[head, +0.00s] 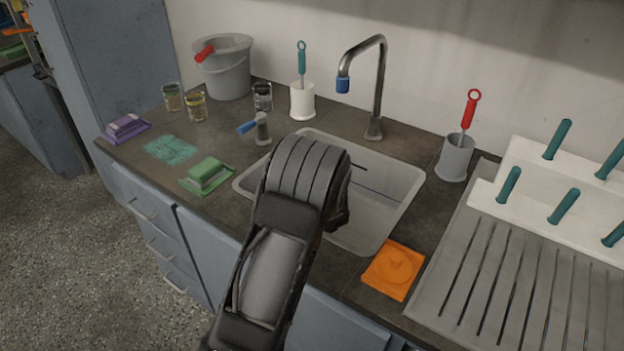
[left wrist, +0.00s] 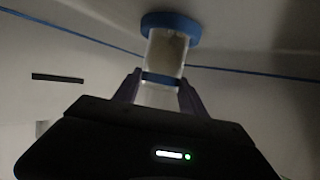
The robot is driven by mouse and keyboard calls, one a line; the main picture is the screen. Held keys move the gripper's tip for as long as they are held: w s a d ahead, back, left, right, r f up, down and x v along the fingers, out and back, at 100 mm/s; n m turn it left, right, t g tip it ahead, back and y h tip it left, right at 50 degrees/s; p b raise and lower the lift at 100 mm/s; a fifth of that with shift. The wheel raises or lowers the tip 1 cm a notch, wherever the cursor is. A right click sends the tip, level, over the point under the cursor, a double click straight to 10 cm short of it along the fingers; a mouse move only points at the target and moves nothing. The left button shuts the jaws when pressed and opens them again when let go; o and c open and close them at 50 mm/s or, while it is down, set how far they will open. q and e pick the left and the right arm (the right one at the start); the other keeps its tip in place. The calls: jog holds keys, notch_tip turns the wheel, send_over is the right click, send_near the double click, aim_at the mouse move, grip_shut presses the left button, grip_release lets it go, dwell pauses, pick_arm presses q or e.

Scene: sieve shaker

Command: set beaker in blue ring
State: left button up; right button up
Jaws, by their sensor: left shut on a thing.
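In the left wrist view my left gripper (left wrist: 160,92) is shut on a clear glass beaker (left wrist: 161,96) with a blue band around it. The beaker's far end meets or overlaps a blue ring (left wrist: 171,21). I cannot tell whether it sits inside the ring, rests on it or is just in front of it. In the head view my left arm reaches over the sink (head: 389,197) and hides the gripper, the beaker and the ring. My right gripper is not in view.
A faucet (head: 376,90) stands behind the sink and a grooved drainboard (head: 500,285) lies to its right. An orange mat (head: 393,270) is at the front right.

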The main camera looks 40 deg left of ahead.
pick_arm(q)
jog(key=shift+f, duration=0.1)
jog(key=o, duration=1.6)
notch_tip(320, 180, up, 10)
jog(key=p, duration=0.2)
